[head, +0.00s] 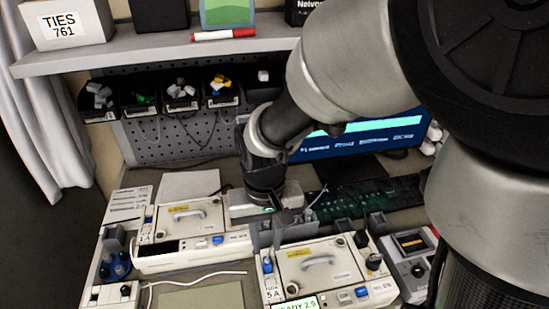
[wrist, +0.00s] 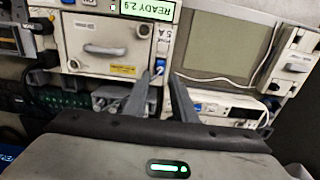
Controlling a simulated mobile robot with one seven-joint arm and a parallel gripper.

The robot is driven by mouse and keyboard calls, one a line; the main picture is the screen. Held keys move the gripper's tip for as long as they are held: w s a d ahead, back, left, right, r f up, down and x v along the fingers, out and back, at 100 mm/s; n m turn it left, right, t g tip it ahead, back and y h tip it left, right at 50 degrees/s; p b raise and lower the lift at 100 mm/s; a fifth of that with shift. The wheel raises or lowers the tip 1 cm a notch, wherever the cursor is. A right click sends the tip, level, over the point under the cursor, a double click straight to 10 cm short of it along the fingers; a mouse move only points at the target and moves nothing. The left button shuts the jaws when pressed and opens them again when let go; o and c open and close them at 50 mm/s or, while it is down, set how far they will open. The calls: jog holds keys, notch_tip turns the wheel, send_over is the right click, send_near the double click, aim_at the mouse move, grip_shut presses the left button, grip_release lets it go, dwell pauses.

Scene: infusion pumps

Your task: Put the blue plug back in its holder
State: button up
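A small blue plug (head: 267,264) sits upright at the left edge of the front pump (head: 325,266), by the 5 A label. It shows in the wrist view (wrist: 160,67) just beyond my fingertips. My gripper (wrist: 161,76) points at this spot with its two grey fingers apart. I see nothing held between them. In the head view my gripper (head: 278,232) hangs over the back edge of the front pump, and its fingertips are hard to make out. I cannot tell which part is the plug's holder; a grey and blue fitting (head: 115,262) stands at the far left.
A second pump (head: 190,236) stands to the left behind the front one. A keyboard (head: 375,200) and a monitor (head: 360,138) are behind. Black bins (head: 180,92) hang on the pegboard below a shelf (head: 160,50). A white cable (head: 195,278) lies between the devices.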

aim_at(267, 261)
notch_tip(267, 261, down, 7)
jog(key=b, duration=0.5)
grip_shut()
jog(key=shift+r+p, duration=2.5)
jog(key=shift+r, duration=0.5)
